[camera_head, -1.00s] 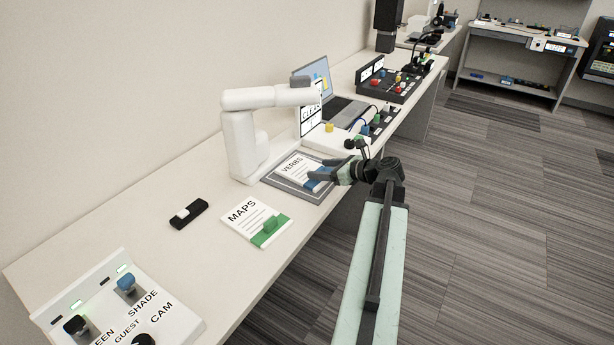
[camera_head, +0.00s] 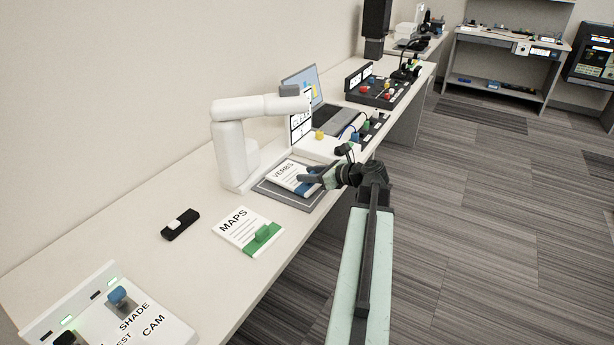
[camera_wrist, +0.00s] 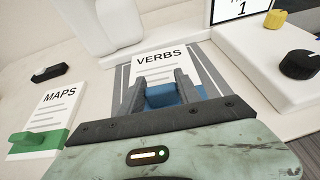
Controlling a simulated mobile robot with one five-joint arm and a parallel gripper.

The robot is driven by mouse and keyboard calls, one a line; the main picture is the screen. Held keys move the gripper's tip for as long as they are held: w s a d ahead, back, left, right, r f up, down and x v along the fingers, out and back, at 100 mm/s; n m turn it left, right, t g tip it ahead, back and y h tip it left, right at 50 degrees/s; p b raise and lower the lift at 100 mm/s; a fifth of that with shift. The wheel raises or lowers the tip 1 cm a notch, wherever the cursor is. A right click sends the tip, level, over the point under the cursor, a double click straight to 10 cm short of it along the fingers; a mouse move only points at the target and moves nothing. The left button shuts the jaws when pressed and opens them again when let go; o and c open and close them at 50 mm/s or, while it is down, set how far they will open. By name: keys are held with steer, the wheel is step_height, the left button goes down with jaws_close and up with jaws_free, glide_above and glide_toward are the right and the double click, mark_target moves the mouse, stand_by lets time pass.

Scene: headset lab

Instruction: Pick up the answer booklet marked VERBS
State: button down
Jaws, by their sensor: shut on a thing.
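The white booklet marked VERBS (camera_head: 284,171) has a blue strip and a raised blue tab at its near end. It is over a grey mat (camera_head: 316,200) on the bench; I cannot tell if it is slightly lifted. My gripper (camera_head: 308,180) is at the blue end. In the wrist view, my gripper's two dark fingers (camera_wrist: 158,92) are shut on the blue tab (camera_wrist: 160,97) of the VERBS booklet (camera_wrist: 158,62). The fingers hide parts of the blue end.
A booklet marked MAPS (camera_head: 236,224) with a green tab lies to the left. A white arm-shaped stand (camera_head: 232,150) rises behind the mat. A black device (camera_head: 181,224), a switch panel (camera_head: 150,325), a white box with knobs (camera_head: 318,147) and a laptop (camera_head: 338,118) share the bench.

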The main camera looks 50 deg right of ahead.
step_height(320, 180, up, 9)
steer(key=p, duration=0.8)
steer(key=shift+r, duration=0.1)
steer(key=shift+f, duration=0.2)
